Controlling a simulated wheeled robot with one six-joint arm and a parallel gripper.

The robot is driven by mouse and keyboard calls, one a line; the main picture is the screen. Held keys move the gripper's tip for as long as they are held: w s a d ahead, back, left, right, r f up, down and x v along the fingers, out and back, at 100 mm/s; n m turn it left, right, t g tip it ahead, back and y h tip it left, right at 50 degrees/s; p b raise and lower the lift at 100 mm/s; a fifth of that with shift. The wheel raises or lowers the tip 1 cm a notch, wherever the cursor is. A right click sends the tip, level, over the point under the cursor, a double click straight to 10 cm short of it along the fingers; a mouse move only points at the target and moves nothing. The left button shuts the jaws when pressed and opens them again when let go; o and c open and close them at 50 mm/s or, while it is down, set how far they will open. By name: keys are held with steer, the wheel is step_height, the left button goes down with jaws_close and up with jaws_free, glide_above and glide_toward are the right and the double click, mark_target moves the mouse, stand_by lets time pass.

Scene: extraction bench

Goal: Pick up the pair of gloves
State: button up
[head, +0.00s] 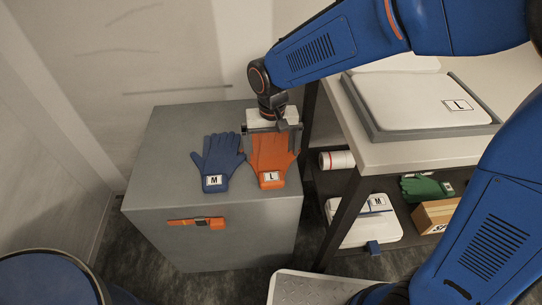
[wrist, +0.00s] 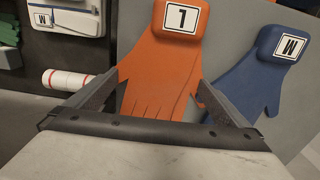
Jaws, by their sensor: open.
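An orange glove (head: 270,160) with a white L label lies on top of a grey cabinet (head: 170,140). A blue glove (head: 218,158) with an M label lies just left of it, also on the cabinet. My gripper (head: 272,133) is over the finger end of the orange glove, open, with nothing held. In the wrist view the fingers of my gripper (wrist: 155,100) stand on either side of the orange glove (wrist: 155,65). The blue glove (wrist: 255,85) is to the right there, partly behind one finger. I cannot tell whether the fingers touch the cabinet top.
An orange-handled tool (head: 197,222) is on the cabinet's front. To the right, a bench (head: 425,152) bears a white case (head: 420,100) labelled L. Its lower shelf holds a white M case (head: 365,222), a roll (head: 337,160), green gloves (head: 425,188) and a cardboard box (head: 435,214).

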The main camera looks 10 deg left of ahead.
steer(key=c, duration=0.9)
steer(key=shift+r, duration=0.1)
